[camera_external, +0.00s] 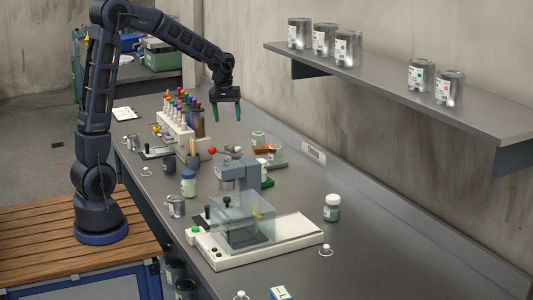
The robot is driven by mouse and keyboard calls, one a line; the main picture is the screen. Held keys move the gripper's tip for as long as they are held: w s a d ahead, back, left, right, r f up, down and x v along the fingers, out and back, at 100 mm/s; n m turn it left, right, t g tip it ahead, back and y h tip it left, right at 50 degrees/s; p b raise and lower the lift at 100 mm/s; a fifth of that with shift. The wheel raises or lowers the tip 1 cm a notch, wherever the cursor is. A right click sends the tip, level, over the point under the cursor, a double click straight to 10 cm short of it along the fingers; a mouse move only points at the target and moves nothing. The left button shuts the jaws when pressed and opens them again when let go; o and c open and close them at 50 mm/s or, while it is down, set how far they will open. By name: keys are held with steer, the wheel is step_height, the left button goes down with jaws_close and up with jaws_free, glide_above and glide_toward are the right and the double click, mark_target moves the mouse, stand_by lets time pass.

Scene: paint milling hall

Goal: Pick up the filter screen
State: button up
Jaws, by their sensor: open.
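My gripper (227,116) is open and empty, with its two teal fingers pointing down. It hangs in the air over the far part of the grey bench (385,262), to the right of a rack of coloured bottles. I cannot pick out the filter screen for certain. A small pale round piece (232,149) lies beyond the grey machine, but it is too small to tell what it is. Small ring-like pieces lie at the bench's left side (146,171) and near the machine's right front corner (326,251).
A grey machine (262,187) on a white base (285,238) stands mid-bench behind a clear shield. A wall shelf (385,85) holds several metal cans. The right front bench is mostly clear.

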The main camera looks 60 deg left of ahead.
mark_target(238, 148)
steer(key=w+a+f+n, duration=0.1)
steer(key=w+a+f, duration=0.1)
steer(key=a+f, duration=0.1)
steer(key=w+a+f+n, duration=0.1)
steer(key=w+a+f, duration=0.2)
steer(key=f, duration=0.2)
steer(key=w+a+f+n+g, duration=0.1)
steer(key=w+a+f+n, duration=0.1)
steer(key=w+f, duration=0.1)
steer(key=shift+w+a+f, duration=0.1)
steer(key=shift+a+f, duration=0.3)
steer(key=shift+f, duration=0.3)
step_height(238, 148, down, 5)
steer(key=shift+f, duration=0.2)
steer(key=shift+w+a+f, duration=0.1)
steer(key=shift+a+f, duration=0.05)
steer(key=shift+f, duration=1.25)
steer(key=shift+a+f, duration=0.1)
steer(key=shift+f, duration=1.25)
steer(key=c, duration=1.2)
steer(key=shift+r, duration=0.2)
